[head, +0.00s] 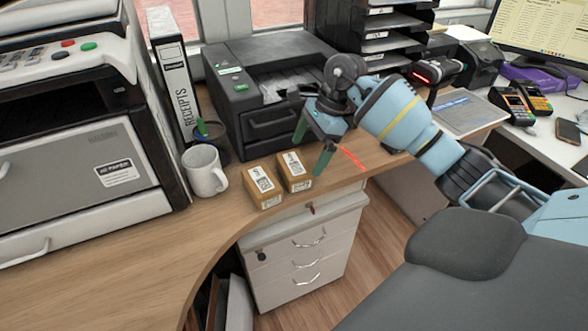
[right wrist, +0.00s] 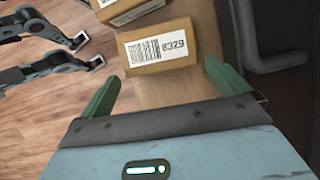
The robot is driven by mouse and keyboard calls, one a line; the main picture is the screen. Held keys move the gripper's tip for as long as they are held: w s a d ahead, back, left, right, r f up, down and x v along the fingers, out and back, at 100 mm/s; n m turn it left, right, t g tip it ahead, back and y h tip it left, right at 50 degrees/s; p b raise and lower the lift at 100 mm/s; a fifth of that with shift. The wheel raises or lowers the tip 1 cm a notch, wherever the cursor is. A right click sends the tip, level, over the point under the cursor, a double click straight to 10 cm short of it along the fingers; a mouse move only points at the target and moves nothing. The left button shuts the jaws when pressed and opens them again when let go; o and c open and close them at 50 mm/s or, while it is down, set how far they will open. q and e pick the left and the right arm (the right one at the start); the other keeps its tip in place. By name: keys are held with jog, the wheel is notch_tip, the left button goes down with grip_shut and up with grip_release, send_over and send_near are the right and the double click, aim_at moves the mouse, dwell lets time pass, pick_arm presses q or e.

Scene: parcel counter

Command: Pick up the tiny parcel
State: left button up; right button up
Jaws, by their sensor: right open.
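Two small brown cardboard parcels with white barcode labels lie side by side on the wooden counter: a left parcel (head: 262,187) and a right parcel (head: 294,171). I cannot tell from looks which is the tiny one. My right gripper (head: 315,147) is open and empty, just right of and above the right parcel. In the right wrist view, a parcel labelled 0329 (right wrist: 158,50) lies ahead of the open fingertips (right wrist: 160,80), apart from them. Part of the other parcel (right wrist: 122,10) shows beyond it. My left gripper is not in view.
A white mug (head: 204,171) stands left of the parcels, before a pen cup (head: 213,140). A black printer (head: 260,95) stands behind them. The counter's front edge is close to the parcels, with a drawer unit (head: 305,255) below. Bare counter (head: 110,270) lies front left.

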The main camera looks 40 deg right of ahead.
aim_at(298, 162)
jog(key=a+f, duration=0.2)
jog(key=f, duration=0.1)
jog(key=shift+w+a+f, duration=0.3)
jog(key=shift+w+a, duration=0.05)
jog(key=shift+w, duration=0.05)
jog(key=shift+a+f, duration=0.15)
jog(key=shift+f, duration=0.35)
jog(key=shift+c, duration=0.3)
jog(key=shift+w, duration=0.1)
jog(key=c, duration=0.8)
